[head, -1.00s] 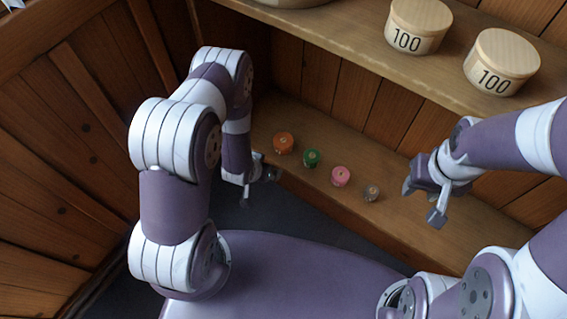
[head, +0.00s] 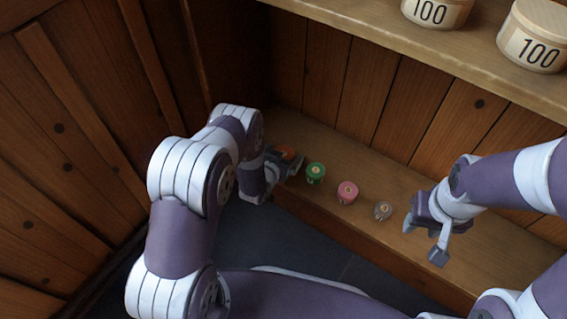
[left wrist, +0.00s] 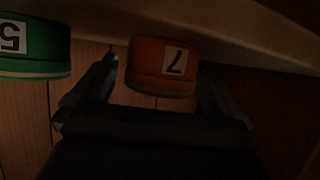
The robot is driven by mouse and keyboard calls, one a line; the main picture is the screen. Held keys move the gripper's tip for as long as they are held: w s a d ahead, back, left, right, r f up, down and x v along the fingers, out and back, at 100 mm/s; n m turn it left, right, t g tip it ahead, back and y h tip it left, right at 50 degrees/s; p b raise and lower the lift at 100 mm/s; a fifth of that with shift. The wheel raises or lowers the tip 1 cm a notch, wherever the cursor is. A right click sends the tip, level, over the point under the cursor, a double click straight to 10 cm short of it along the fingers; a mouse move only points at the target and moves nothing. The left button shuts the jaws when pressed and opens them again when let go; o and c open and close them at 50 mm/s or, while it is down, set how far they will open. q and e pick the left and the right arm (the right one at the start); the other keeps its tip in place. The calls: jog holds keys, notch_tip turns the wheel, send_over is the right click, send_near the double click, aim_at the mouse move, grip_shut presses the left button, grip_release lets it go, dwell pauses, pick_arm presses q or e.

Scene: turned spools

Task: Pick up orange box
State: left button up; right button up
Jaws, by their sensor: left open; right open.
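The orange box (head: 287,151) is a small round spool on the lower shelf, at the left end of a row. In the head view my left gripper partly hides it. In the left wrist view the orange box (left wrist: 162,66) bears a label with a 7 and appears upside down between the two open fingers. My left gripper (head: 284,170) is open and close in front of the orange box; I cannot tell whether a finger touches it. My right gripper (head: 424,240) is open and empty, to the right of the row and apart from the orange box.
A green spool (head: 316,173) stands just right of the orange one and also shows in the left wrist view (left wrist: 32,52). An upper shelf (head: 400,40) holds tubs marked 100. A wooden wall (head: 60,130) is at left.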

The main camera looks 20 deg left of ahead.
pick_arm(q)
jog(key=shift+w, duration=0.2)
jog(key=c, duration=1)
